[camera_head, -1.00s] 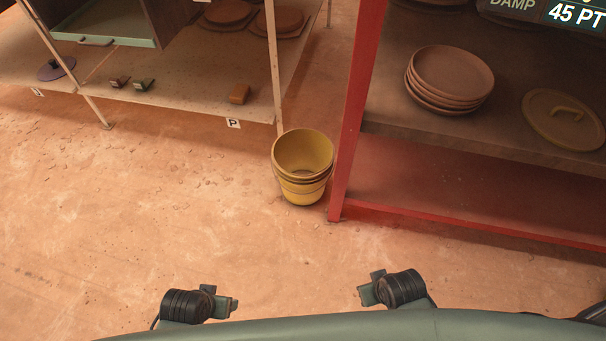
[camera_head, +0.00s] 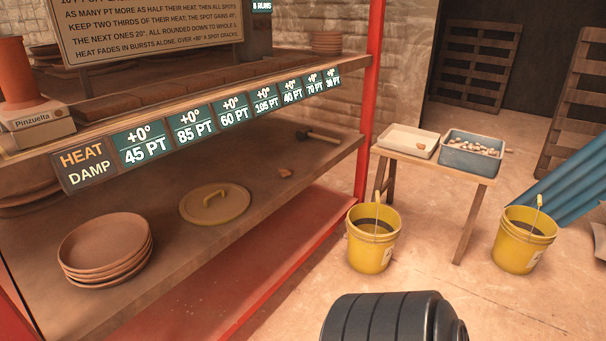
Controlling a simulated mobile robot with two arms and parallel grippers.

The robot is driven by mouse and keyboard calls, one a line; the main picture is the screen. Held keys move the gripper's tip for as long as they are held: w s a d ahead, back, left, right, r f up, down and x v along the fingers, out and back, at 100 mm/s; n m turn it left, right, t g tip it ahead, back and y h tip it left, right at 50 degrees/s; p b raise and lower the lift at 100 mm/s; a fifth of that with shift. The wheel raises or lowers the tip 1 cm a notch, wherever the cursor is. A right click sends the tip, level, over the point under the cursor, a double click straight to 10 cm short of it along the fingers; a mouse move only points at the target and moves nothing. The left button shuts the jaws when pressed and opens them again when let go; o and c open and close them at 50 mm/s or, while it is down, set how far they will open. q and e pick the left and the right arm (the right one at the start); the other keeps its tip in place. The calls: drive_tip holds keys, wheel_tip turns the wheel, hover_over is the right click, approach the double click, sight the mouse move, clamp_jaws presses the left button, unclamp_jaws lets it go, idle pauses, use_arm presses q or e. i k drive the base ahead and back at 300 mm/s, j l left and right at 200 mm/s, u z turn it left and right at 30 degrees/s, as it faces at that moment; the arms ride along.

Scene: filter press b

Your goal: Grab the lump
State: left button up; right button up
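Another small orange-brown piece (camera_head: 420,146) sits in a shallow white tray on the low wooden table. I cannot tell which of the two is the task's lump. A black ribbed part of mine shows at the bottom edge, but neither gripper's fingers are in view.
A round lid (camera_head: 214,204), stacked plates (camera_head: 104,248) and a hammer-like tool (camera_head: 318,136) lie on the shelf. The wooden table (camera_head: 437,162) carries a blue-grey bin (camera_head: 472,152) of lumps.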

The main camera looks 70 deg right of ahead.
sight(283, 172)
drive_tip(key=z, duration=2)
